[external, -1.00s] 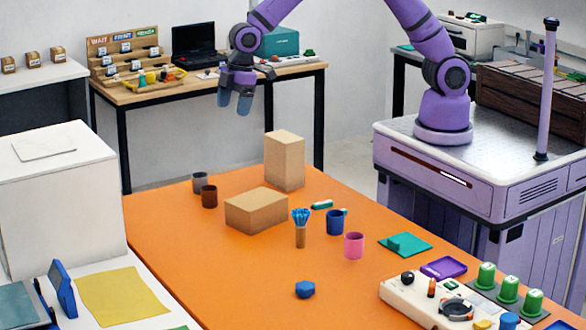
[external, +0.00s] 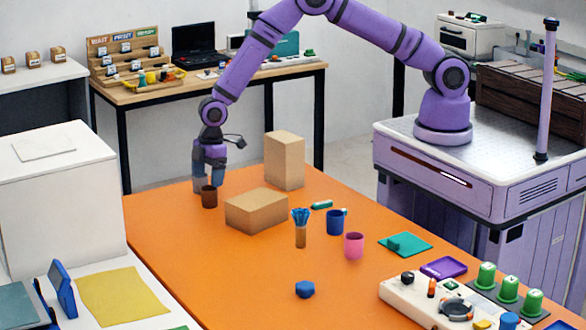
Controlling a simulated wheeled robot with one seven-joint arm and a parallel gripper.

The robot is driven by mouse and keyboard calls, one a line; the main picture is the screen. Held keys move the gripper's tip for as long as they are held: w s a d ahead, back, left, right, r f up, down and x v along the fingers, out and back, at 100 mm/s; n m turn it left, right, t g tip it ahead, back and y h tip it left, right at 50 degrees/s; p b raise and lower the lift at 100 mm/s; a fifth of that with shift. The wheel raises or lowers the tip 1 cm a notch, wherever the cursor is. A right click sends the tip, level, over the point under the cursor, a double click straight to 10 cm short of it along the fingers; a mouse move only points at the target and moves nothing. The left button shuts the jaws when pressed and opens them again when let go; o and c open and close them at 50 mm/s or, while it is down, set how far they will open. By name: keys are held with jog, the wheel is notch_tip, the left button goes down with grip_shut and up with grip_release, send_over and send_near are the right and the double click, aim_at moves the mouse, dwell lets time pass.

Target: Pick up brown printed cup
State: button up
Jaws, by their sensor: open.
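The brown cup (external: 209,197) stands upright near the far left edge of the orange table (external: 190,262). My gripper (external: 208,180) points down right at it, with its fingertips at about the height of the cup's rim in the picture. The gripper is open and holds nothing that I can see. I cannot tell whether the fingers are around the cup or behind it, or whether they touch it. The grey cup just behind the brown one is mostly hidden by the fingers.
Two cardboard boxes, one lying (external: 256,211) and one upright (external: 285,160), stand right of the brown cup. A brown holder with blue items (external: 300,235), a blue mug (external: 336,222) and a pink cup (external: 354,245) are farther right. The table's left front is clear.

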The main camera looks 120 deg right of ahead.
aim_at(208, 196)
jog(key=f, duration=0.6)
jog(key=shift+w+a+f, duration=0.15)
jog(key=shift+a+f, duration=0.05)
jog(key=shift+f, duration=0.05)
jog(key=c, duration=1)
